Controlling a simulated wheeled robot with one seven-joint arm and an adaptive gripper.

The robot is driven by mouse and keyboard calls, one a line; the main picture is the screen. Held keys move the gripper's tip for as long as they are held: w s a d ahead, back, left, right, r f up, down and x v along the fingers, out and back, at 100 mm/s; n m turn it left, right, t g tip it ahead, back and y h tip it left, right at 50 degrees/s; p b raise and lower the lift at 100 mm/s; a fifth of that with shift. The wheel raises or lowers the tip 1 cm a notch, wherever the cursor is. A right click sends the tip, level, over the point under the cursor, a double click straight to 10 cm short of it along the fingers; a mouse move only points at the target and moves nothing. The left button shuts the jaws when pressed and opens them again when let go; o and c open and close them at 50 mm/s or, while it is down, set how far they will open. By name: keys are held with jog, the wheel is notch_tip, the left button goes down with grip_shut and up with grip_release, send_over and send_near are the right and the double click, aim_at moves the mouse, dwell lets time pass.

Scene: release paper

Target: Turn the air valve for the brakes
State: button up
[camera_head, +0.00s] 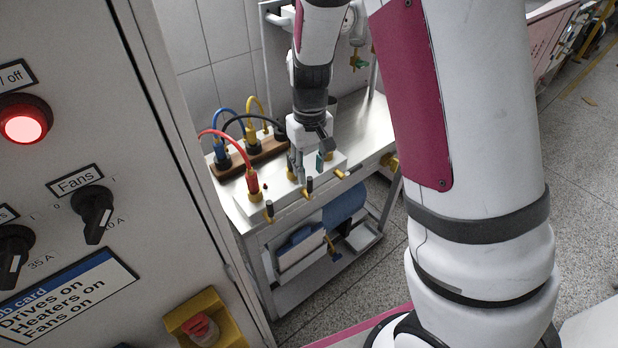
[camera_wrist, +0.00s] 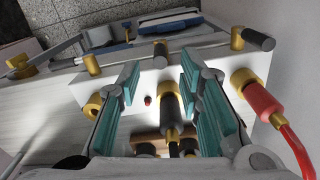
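A row of brass-and-black valve handles (camera_head: 309,187) lines the front edge of a white block on the steel bench. In the wrist view, one valve (camera_wrist: 160,47) is ahead of the fingertips, another (camera_wrist: 238,40) is to the right and one (camera_wrist: 91,64) is to the left. I can read no label showing which serves the brakes. My gripper (camera_head: 305,168) points down over the block. In the wrist view my gripper (camera_wrist: 160,72) has its teal fingers spread apart. A black hose plug (camera_wrist: 168,100) shows between them; contact cannot be told.
A red hose plug (camera_head: 253,184) stands left of my gripper, with blue and yellow hoses behind on a wooden strip (camera_head: 248,157). A grey cabinet (camera_head: 60,130) with switches fills the left. A lower shelf (camera_head: 325,262) holds blue items.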

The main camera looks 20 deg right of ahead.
aim_at(309, 178)
jog(key=shift+f, duration=2.1)
grip_shut()
